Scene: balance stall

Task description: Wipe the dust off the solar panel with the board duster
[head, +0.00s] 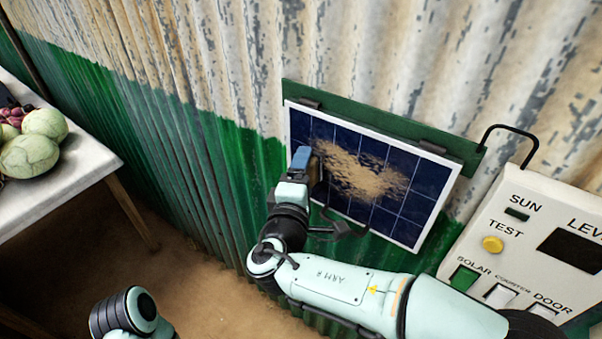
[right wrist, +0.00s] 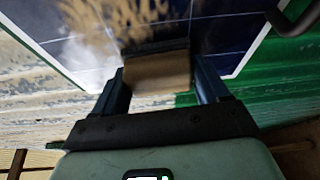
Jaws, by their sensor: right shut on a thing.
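The solar panel (head: 417,207) is dark blue with a white frame and hangs tilted on the corrugated wall. A tan dust patch (head: 362,176) lies over its upper middle; dust (right wrist: 125,14) also shows in the right wrist view. My right gripper (head: 303,160) is at the panel's left side. In the right wrist view the right gripper (right wrist: 160,85) is shut on the board duster (right wrist: 158,72), a tan block with a dark edge towards the panel. The duster is at or very near the panel face; exact contact is unclear. My left gripper is out of view.
A green board (head: 385,125) backs the panel's top edge. A white control box (head: 530,225) with a yellow button and a black handle stands at the right. A table (head: 85,165) with melons (head: 30,155) stands at the left.

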